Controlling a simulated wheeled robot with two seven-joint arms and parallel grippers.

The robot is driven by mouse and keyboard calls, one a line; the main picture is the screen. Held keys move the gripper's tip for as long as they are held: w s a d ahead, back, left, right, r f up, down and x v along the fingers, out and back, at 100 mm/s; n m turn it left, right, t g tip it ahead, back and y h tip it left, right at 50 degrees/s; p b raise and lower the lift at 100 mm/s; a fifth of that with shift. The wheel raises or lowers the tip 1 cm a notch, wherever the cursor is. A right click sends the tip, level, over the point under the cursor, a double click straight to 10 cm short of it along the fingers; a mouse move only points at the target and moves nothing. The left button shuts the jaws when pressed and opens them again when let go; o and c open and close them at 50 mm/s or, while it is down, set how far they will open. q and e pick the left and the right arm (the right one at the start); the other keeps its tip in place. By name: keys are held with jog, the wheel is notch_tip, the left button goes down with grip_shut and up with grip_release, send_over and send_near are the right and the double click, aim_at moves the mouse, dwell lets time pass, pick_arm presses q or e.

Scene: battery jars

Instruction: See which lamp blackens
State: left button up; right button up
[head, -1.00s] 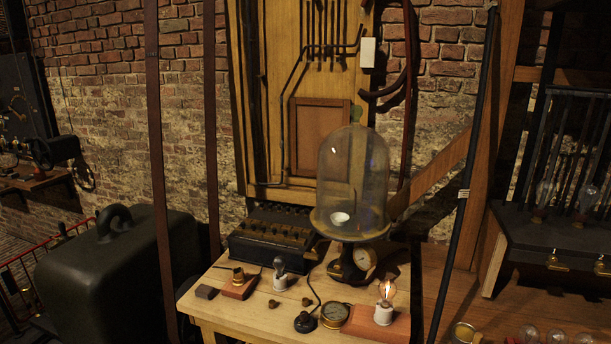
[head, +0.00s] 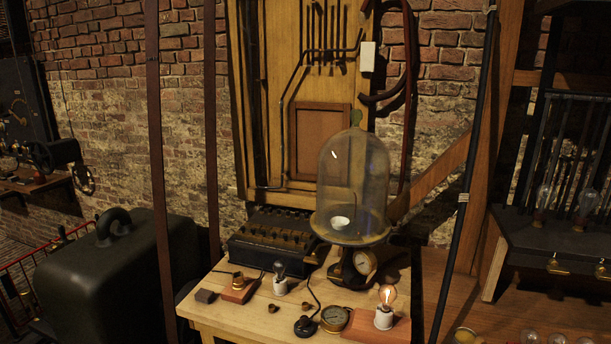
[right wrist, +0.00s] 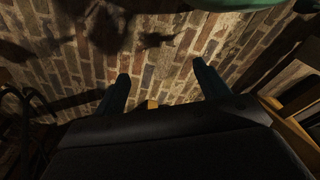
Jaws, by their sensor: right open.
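A lit lamp (head: 387,297) glows in a white socket on a reddish wooden block (head: 395,328) at the table's right front. An unlit, dark grey-looking bulb (head: 280,270) stands in a white holder on the left part of the table. A glass bell jar (head: 352,185) with a small white cup inside stands on a dark stand behind them. Several clear bulbs (head: 528,337) show at the lower right edge. My right gripper (right wrist: 160,85) is open and empty in the right wrist view, with brick behind its fingers. My left gripper is not in view.
The wooden table (head: 240,318) also holds a brass gauge (head: 334,319), a black switch (head: 304,327), a brass fitting on a block (head: 239,285) and a dark terminal box (head: 280,240). A black post (head: 463,190) rises at the right. A large dark case (head: 118,275) stands left.

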jog(key=shift+a, duration=0.15)
dwell(1.0)
jog(key=shift+w, duration=0.1)
